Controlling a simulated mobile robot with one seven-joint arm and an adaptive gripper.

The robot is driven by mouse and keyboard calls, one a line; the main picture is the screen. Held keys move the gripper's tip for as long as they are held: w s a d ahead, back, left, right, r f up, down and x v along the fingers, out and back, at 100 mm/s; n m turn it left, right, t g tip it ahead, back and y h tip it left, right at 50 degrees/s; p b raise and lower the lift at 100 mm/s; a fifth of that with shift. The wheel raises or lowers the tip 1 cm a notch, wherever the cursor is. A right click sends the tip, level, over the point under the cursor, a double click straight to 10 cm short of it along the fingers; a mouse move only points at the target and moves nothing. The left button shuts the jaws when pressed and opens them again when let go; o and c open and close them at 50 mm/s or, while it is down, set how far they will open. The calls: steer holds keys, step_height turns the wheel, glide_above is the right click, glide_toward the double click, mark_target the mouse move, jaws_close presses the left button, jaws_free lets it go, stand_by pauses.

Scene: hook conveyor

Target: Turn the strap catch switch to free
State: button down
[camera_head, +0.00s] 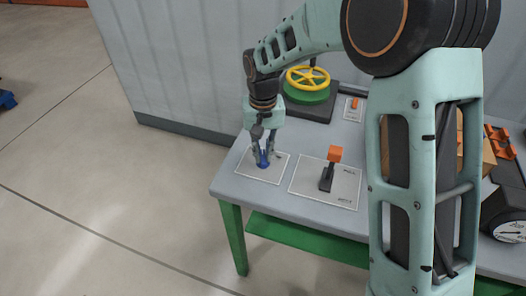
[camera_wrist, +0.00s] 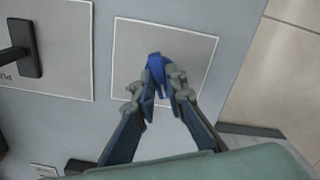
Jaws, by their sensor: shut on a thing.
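The blue switch (camera_head: 263,160) stands on a pale square panel (camera_head: 250,175) at the left front corner of the table. My gripper (camera_head: 263,154) reaches down over it from above. In the wrist view my gripper (camera_wrist: 158,90) has its two fingers closed around the blue switch (camera_wrist: 158,72), one on each side. The switch sits within the white outline of the panel (camera_wrist: 195,60). The fingers cover part of the switch, and I cannot read any markings on its panel.
Right of it, a black lever with an orange knob (camera_head: 335,154) stands on another labelled panel (camera_head: 345,195). Behind is a yellow handwheel (camera_head: 308,78) on a green base. A small orange switch (camera_head: 354,103) is further back. A round gauge (camera_head: 510,231) is at the right.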

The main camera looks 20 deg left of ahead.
mark_target(263, 156)
steer(key=shift+n, duration=1.9)
steer(key=c, duration=2)
jaws_free()
steer(key=shift+o, duration=0.2)
steer(key=shift+r, duration=0.1)
step_height(263, 156, up, 12)
